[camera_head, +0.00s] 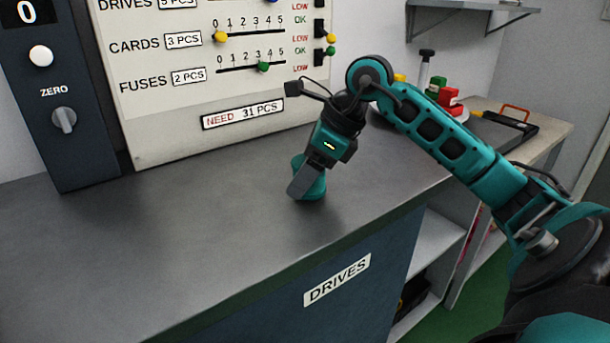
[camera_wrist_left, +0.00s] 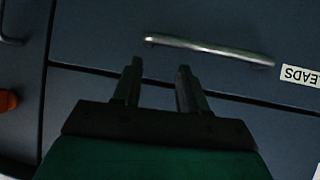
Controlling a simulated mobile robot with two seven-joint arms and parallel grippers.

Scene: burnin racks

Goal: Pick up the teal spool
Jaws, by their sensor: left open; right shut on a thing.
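The teal spool (camera_head: 315,188) is upright at the grey counter top in the head view. My right gripper (camera_head: 302,182) is shut on it from above, and its fingers hide part of the spool. I cannot tell whether the spool still touches the counter. My left gripper (camera_wrist_left: 156,85) is open and empty in the left wrist view. It is in front of dark blue drawer fronts, beside a metal handle (camera_wrist_left: 208,50).
The counter (camera_head: 150,240) is clear to the left. A panel with sliders (camera_head: 215,75) and a dark unit with a zero knob (camera_head: 64,120) stand at its back. Red and green items (camera_head: 449,99), a black tray (camera_head: 500,130) and a wall shelf (camera_head: 470,5) are at the right.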

